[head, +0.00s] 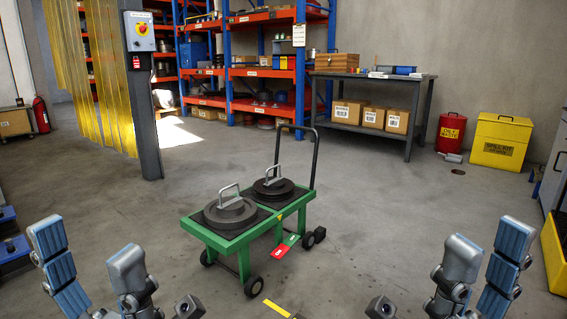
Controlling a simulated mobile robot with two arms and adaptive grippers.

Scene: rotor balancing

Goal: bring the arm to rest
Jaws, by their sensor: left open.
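My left gripper (189,308) is at the bottom edge, left of centre, mostly cut off by the frame. My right gripper (381,308) is at the bottom edge, right of centre, also mostly cut off; its jaws cannot be made out. I see nothing held at either. My arm links rise on both sides, roughly mirrored. Both grippers are in front of a green cart (237,243) and apart from it. On the cart sit two dark round discs with metal handles, a nearer one (230,215) and a farther one (273,190).
A yellow floor strip (277,309) lies between my grippers. A grey post (144,130) stands at the left. A workbench (372,127), red bin (450,133) and yellow bin (500,141) stand behind. Open floor surrounds the cart.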

